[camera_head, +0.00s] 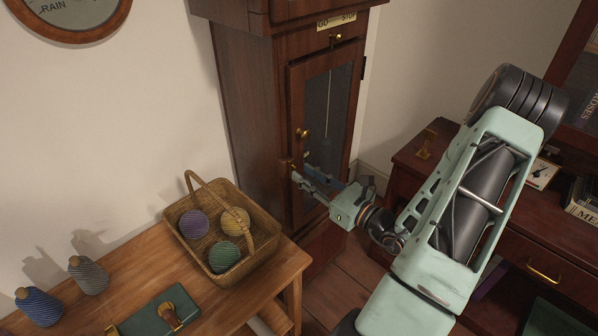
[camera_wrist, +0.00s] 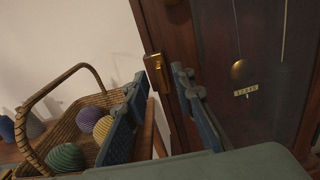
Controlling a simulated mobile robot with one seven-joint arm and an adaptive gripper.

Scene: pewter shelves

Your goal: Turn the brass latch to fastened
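The brass latch (camera_head: 287,163) is on the dark wood clock case, at the left edge of its glazed door (camera_head: 328,130). In the wrist view the latch (camera_wrist: 154,63) is a small brass plate with a part running downward. I cannot tell which position it is turned to. My gripper (camera_head: 300,173) reaches the case from the right, fingertips close to the latch. In the wrist view my gripper (camera_wrist: 160,73) is open, its two blue-grey fingers apart with the latch between and just beyond their tips. I cannot see either finger touching it.
A wicker basket (camera_head: 255,268) with several yarn balls stands on a wooden table (camera_head: 90,290) at the left, close to the case. A brass door knob (camera_head: 303,133) sits above the latch. A dark red desk (camera_head: 520,225) stands at the right. A pendulum (camera_wrist: 238,69) hangs behind the glass.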

